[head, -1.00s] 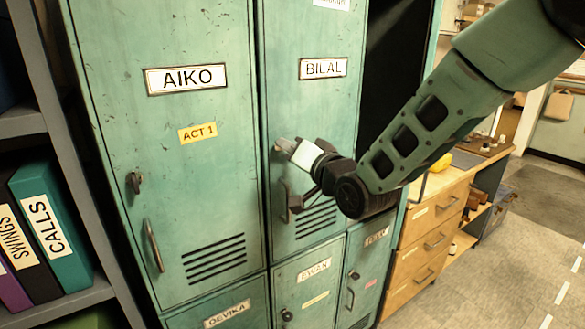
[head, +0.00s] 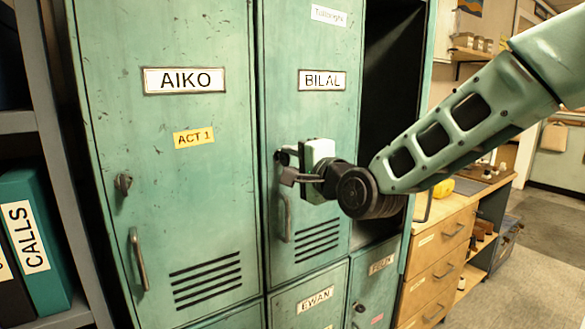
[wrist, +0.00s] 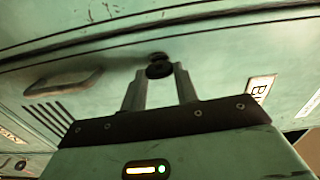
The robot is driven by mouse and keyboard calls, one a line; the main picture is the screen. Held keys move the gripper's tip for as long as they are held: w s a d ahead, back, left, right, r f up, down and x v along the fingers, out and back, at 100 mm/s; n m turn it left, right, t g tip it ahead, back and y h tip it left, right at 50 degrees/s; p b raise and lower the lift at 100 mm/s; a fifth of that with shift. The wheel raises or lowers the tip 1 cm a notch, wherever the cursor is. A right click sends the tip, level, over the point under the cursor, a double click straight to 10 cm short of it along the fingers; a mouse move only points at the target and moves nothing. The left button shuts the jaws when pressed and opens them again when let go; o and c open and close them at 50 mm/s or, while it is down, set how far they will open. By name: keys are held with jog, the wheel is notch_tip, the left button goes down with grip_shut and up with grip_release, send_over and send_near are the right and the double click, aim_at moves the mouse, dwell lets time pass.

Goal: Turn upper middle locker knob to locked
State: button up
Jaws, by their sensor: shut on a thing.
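The upper middle locker door bears the name BILAL (head: 322,80) and looks closed. Its dark round knob (wrist: 158,69) sits near the left edge of the door, above the pull handle (head: 285,218). My gripper (head: 288,165) is at this knob in the head view, mostly covering it. In the wrist view my gripper (wrist: 158,78) has one finger on each side of the knob and is shut on it. The knob's pointer and any lock marks are hidden, so its angle cannot be told.
The AIKO locker (head: 205,120) on the left has its own knob (head: 123,184) and handle. A dark open compartment (head: 388,95) lies to the right, behind my arm. Lower lockers, including EWAN (head: 316,300), sit below. A wooden drawer unit (head: 435,260) stands further right.

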jog(key=shift+m, duration=0.5)
jog(key=o, duration=1)
jog(key=b+v, duration=0.2)
jog(key=v, duration=1.5)
jog(key=shift+s+d, duration=0.1)
jog(key=shift+d, duration=0.15)
